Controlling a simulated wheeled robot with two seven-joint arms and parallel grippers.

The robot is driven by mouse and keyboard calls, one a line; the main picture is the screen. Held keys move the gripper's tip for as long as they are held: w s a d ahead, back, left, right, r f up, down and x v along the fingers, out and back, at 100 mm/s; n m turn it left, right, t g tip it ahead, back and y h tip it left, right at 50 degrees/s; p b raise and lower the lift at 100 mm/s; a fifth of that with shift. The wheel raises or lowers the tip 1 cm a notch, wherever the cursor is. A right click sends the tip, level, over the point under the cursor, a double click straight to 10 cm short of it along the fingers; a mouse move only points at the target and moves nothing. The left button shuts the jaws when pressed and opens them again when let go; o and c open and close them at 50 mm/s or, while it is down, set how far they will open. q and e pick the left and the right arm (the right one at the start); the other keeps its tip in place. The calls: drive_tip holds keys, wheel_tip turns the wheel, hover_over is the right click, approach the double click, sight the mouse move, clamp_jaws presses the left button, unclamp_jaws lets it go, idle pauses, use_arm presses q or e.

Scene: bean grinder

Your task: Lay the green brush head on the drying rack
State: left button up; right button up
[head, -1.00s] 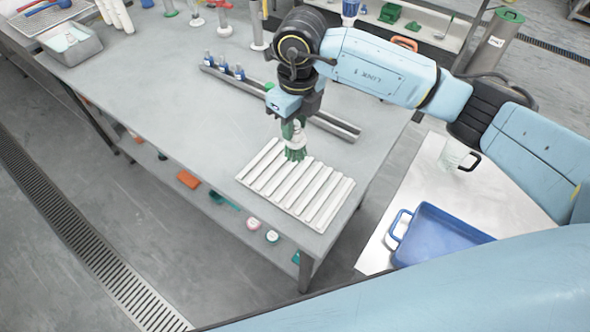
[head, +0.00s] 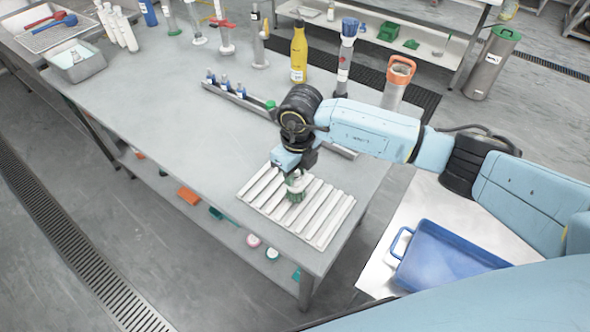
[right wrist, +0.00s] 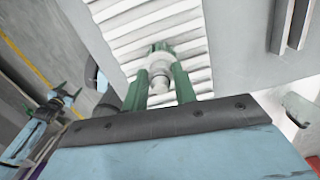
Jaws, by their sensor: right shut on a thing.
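The green brush head (head: 295,195) has green bristles and a pale collar. My right gripper (head: 297,176) is shut on its collar and holds it bristles down over the white ribbed drying rack (head: 327,218). In the right wrist view, the green fingers (right wrist: 161,84) grip the pale stub of the brush head (right wrist: 160,62), with rack ribs (right wrist: 125,15) behind it. I cannot tell whether the bristles touch the ribs. My left gripper (right wrist: 66,94) shows small at the left of the right wrist view, its fingers apart.
A rail with small blue-capped bottles (head: 226,88) lies behind the rack. A yellow bottle (head: 299,52) and an orange-rimmed container (head: 398,82) stand at the table's back edge. A blue tray (head: 445,258) is on the side table at right. The tabletop left of the rack is clear.

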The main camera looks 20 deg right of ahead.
drive_tip(key=o, duration=1)
drive_tip(key=shift+f, duration=0.1)
drive_tip(key=shift+o, duration=0.2)
wheel_tip(320, 180, up, 12)
drive_tip(key=shift+s+d, duration=0.25)
drive_tip(key=shift+s, duration=0.1)
